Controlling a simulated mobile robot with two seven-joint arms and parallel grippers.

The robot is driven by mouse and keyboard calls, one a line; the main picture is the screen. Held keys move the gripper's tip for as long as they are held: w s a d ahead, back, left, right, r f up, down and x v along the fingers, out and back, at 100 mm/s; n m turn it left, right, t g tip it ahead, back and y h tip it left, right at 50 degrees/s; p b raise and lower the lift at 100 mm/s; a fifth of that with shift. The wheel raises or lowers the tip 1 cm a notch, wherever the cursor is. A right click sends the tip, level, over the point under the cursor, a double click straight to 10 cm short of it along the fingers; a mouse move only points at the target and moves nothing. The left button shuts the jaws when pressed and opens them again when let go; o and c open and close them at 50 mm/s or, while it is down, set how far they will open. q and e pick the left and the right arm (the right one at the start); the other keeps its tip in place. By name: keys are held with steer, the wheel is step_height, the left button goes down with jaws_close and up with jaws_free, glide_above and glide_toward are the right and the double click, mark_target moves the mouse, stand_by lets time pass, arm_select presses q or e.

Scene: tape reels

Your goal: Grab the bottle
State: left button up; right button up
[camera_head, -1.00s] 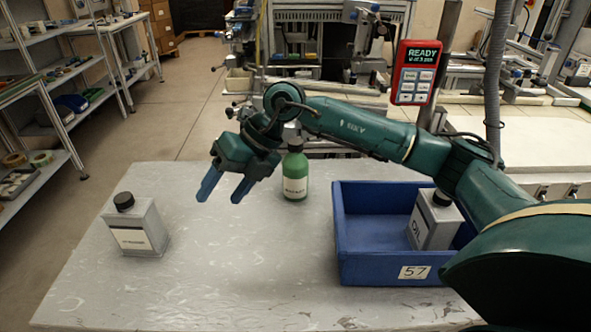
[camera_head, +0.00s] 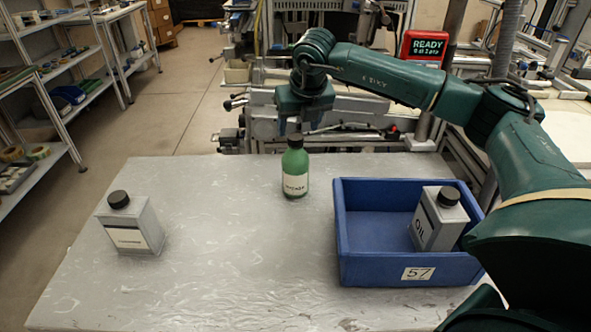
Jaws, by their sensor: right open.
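A green bottle (camera_head: 295,172) with a dark cap and a pale label stands upright on the grey table (camera_head: 220,255), near its far edge. My right gripper (camera_head: 302,122) is open and points down just above the bottle's cap in the picture. I cannot tell how far apart they are in depth. A grey square bottle (camera_head: 133,226) with a black cap stands upright at the table's left. Another grey bottle (camera_head: 436,219), labelled OIL, leans slightly inside the blue bin (camera_head: 370,268). My left gripper is not in view.
The blue bin, marked 57, stands on the right of the table, and its left part is empty. The middle and front of the table are clear. Shelves (camera_head: 80,65) stand at the far left. A red display (camera_head: 424,47) and machinery are behind.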

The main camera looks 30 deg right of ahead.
mark_target(296, 136)
steer(key=p+x, duration=0.1)
steer(key=x, duration=0.4)
steer(key=shift+a+f, duration=0.15)
steer(key=shift+s, duration=0.1)
steer(key=shift+c, duration=0.2)
jaws_close()
stand_by(0.3)
